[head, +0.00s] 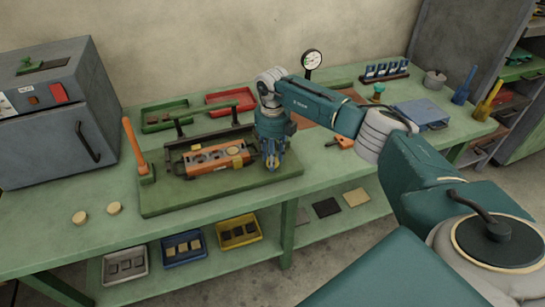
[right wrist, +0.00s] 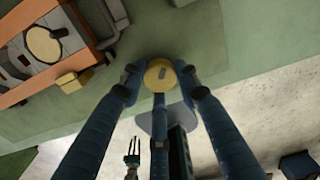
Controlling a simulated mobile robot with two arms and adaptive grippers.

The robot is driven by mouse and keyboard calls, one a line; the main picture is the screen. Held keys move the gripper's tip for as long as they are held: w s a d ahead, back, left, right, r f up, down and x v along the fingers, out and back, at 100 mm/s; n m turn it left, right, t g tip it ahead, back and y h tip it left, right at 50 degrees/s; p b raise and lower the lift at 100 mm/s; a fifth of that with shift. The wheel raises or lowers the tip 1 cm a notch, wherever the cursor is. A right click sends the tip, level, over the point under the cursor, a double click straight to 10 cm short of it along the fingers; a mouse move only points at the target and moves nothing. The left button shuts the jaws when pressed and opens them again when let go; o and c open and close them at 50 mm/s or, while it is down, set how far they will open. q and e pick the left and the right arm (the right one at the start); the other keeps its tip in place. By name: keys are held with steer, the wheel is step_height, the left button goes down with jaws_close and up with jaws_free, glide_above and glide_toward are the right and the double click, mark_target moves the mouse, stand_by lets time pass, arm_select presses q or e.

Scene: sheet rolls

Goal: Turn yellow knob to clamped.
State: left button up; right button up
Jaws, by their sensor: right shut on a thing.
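The yellow knob (right wrist: 159,74) is round, with a small grey mark on its top, and shows in the right wrist view near the edge of the green board (head: 160,203). My right gripper (right wrist: 159,80) has its three fingers closed around the knob. In the head view my right gripper (head: 272,165) points down at the right part of the board and hides the knob. The orange fixture (head: 205,162) lies left of it, with a yellow round part (right wrist: 43,44) on top and a yellow block (right wrist: 73,82) beside it. Clamp-position markings cannot be made out. My left gripper is out of view.
An orange-handled lever (head: 132,142) stands at the board's left edge. Red (head: 230,98) and green trays lie behind. A grey oven-like box (head: 60,130) is at left, a dial gauge (head: 312,60) at the back. The bench front left holds only two tan discs (head: 80,217).

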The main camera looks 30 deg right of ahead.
steer(key=shift+m, duration=0.6)
steer(key=o, duration=1.1)
steer(key=shift+o, duration=0.2)
steer(key=shift+r, duration=0.15)
step_height(320, 180, up, 12)
